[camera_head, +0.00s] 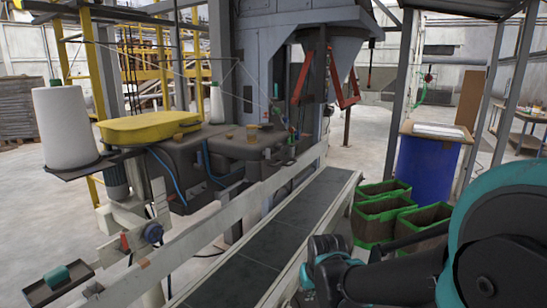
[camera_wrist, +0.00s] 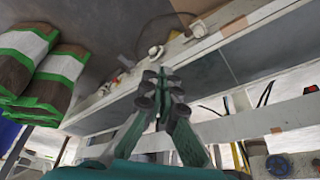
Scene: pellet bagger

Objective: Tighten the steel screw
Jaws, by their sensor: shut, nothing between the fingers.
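My gripper (camera_wrist: 162,80) is in the middle of the wrist view, with its dark fingertips close together and nothing visible between them. It hovers in front of the conveyor's side rail (camera_wrist: 110,101). A small pale round fitting (camera_wrist: 155,52) sits on the far rail just beyond the fingertips, and a second one (camera_wrist: 198,30) is farther right. I cannot tell whether either is the steel screw. No screw can be clearly made out in the head view, where my arm fills the lower right and the fingers cannot be made out.
The conveyor belt (camera_head: 285,232) runs between two pale rails. Green-edged brown bags (camera_head: 380,212) and a blue drum (camera_head: 424,172) stand right of it. The bagging machine with a yellow cover (camera_head: 150,127) and a white thread cone (camera_head: 66,128) is on the left.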

